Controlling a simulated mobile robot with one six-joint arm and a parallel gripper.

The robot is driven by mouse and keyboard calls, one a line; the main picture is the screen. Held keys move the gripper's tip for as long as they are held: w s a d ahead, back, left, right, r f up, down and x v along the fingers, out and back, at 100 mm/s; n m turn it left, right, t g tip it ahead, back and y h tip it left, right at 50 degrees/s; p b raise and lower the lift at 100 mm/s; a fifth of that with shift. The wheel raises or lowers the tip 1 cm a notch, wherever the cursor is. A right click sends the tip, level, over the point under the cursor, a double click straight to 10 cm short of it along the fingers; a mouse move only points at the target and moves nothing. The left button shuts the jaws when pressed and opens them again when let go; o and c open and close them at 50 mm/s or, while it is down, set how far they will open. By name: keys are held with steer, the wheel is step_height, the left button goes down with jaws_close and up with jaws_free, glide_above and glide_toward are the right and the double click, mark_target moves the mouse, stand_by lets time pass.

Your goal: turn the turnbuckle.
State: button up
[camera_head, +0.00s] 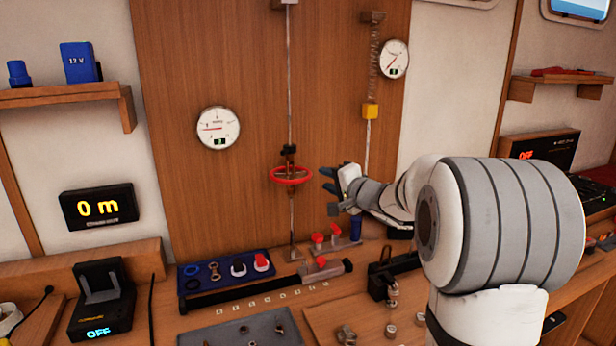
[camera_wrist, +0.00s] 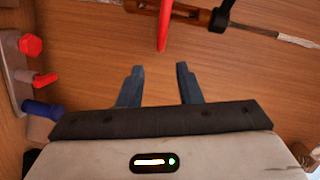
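The turnbuckle (camera_head: 290,156) sits on a thin vertical rod in front of the wooden wall panel, with a red handwheel (camera_head: 290,176) around it. My gripper (camera_head: 328,179) is just right of the wheel at about its height. In the wrist view the turnbuckle body (camera_wrist: 190,15) lies across the top, and the red wheel (camera_wrist: 163,28) shows edge-on beyond the fingers, roughly in line with the gap. My gripper (camera_wrist: 158,72) is open, with nothing between its blue-grey fingertips. The wheel is apart from both fingers.
Two round dials (camera_head: 217,128) hang on the panel, one each side of the rod. A spring with a yellow block (camera_head: 370,111) hangs right of it. Red-handled fittings (camera_head: 318,238) and a blue tray (camera_head: 225,272) of hardware stand on the bench below. A display (camera_head: 98,206) reads 0 m.

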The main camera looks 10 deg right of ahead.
mark_target(309, 172)
steer(key=shift+y, duration=0.4)
steer(key=x, duration=0.8)
steer(key=shift+a+f, duration=0.15)
steer(key=shift+a, duration=0.05)
steer(key=shift+c, duration=0.5)
jaws_close()
steer(key=shift+d, duration=0.15)
